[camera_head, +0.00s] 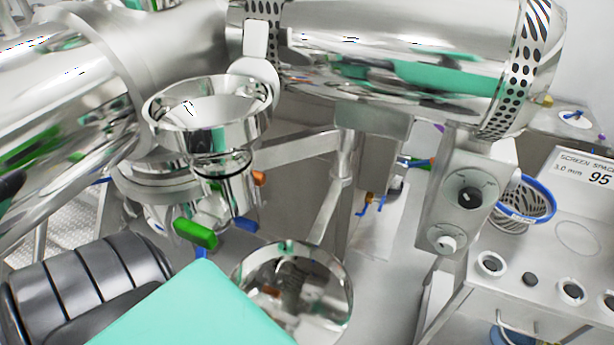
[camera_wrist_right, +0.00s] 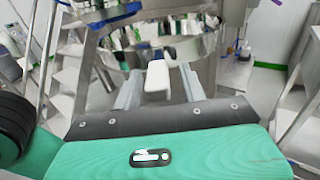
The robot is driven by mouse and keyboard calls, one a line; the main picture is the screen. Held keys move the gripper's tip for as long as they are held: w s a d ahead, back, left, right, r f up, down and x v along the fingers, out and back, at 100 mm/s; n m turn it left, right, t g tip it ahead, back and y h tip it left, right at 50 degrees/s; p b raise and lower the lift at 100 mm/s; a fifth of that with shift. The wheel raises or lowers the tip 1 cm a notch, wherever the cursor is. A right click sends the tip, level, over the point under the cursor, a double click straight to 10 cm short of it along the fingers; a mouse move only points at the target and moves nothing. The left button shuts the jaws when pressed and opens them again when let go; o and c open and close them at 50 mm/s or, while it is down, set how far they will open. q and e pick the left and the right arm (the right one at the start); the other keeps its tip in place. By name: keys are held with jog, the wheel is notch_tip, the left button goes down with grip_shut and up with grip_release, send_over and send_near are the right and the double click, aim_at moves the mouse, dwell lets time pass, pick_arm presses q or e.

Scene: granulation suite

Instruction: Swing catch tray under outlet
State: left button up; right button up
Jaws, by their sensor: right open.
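The catch tray appears to be the round, shiny metal pan (camera_head: 292,275) at the bottom centre of the head view. It also shows as a polished round wall (camera_wrist_right: 165,48) in the right wrist view. A white tab-like handle (camera_wrist_right: 158,76) sticks out from it towards my right gripper (camera_wrist_right: 160,88). My right gripper is open, its two pale fingers on either side of the handle, apparently not gripping it. My teal wrist housing hides the fingers in the head view. A metal funnel bowl (camera_head: 210,105) stands up and left of the pan; which part is the outlet is unclear. My left gripper is out of view.
A large polished horizontal drum (camera_head: 400,50) spans the upper right. A control box with a knob (camera_head: 465,195) stands right of the pan. A green lever (camera_head: 195,233) sits under the funnel. A bench (camera_head: 550,270) with round holders and a blue-rimmed sieve is at right.

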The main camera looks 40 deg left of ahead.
jog(key=b+v, duration=0.4)
jog(key=v, duration=0.3)
jog(key=shift+s+d, duration=0.15)
jog(key=shift+d, duration=0.05)
